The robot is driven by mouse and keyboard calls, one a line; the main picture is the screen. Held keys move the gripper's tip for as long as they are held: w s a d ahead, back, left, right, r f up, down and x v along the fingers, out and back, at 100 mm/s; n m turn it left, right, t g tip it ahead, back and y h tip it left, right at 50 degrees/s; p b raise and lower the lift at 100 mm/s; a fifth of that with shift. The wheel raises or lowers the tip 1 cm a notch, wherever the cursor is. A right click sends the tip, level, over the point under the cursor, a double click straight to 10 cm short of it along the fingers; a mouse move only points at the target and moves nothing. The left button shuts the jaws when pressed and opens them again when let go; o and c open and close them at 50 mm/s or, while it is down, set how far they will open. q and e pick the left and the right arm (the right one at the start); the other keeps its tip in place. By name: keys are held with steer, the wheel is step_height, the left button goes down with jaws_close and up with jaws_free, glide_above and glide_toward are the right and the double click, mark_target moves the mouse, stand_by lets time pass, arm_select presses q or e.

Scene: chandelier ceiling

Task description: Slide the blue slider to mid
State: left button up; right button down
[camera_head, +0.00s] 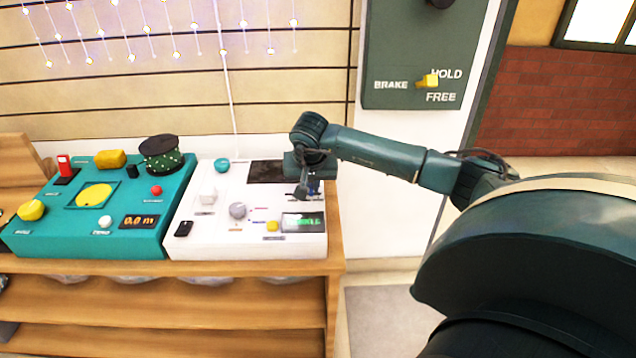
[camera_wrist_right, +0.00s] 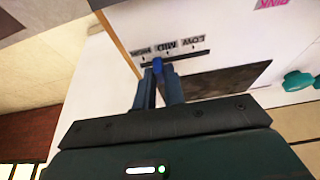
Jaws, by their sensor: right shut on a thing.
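The blue slider (camera_wrist_right: 157,65) sits on a dark slot in the white panel (camera_head: 262,213). In the right wrist view, upside-down labels HIGH, MID and LOW run along the slot. The blue knob stands close to the MID label, a little toward the HIGH side. My right gripper (camera_wrist_right: 161,78) is shut on the blue slider, with one finger on each side of it. In the head view, my right gripper (camera_head: 309,186) is over the right side of the white panel and hides most of the slider. My left gripper is not in view.
A teal panel (camera_head: 60,235) with yellow buttons and a dark round drum (camera_head: 161,155) stands left of the white panel on a wooden shelf (camera_head: 290,266). A dark plate (camera_wrist_right: 222,82) and a teal knob (camera_wrist_right: 297,80) lie beside the slot. A BRAKE lever (camera_head: 428,81) is on the wall.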

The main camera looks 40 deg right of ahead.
steer(key=shift+w+a, duration=0.5)
steer(key=shift+a, duration=0.05)
steer(key=c, duration=1.5)
jaws_free()
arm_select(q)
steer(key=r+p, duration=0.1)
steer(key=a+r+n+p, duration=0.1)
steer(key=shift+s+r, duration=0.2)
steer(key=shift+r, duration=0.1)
arm_select(e)
steer(key=v, duration=1.3)
steer(key=shift+r, duration=0.15)
